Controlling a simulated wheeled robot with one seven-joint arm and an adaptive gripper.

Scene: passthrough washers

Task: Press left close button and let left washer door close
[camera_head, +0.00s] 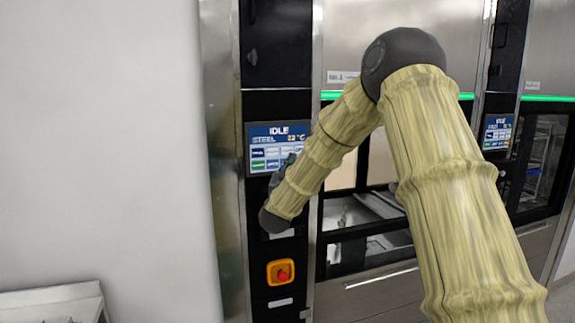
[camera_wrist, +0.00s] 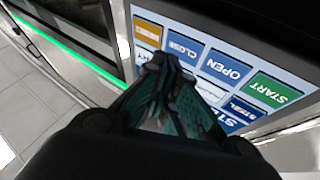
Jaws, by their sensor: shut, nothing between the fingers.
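The left washer's touch panel (camera_head: 268,137) reads IDLE and STEEL in the head view, with small coloured buttons below. In the wrist view the panel shows a blue CLOSE button (camera_wrist: 183,48), a blue OPEN button (camera_wrist: 226,66) and a green START button (camera_wrist: 274,89). My gripper (camera_wrist: 166,66) is shut and empty, its fingertips at the lower edge of the CLOSE button; I cannot tell if they touch. In the head view my gripper (camera_head: 281,172) is mostly hidden by my wrist. The left washer's front opening (camera_head: 350,208) is partly behind my arm; its door position is unclear.
A red emergency button on an orange plate (camera_head: 281,272) sits below the panel. The right washer has its own panel (camera_head: 497,132) and a glass front (camera_head: 541,160). A white wall (camera_head: 105,140) stands at left, with a metal tray edge (camera_head: 50,295) at lower left.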

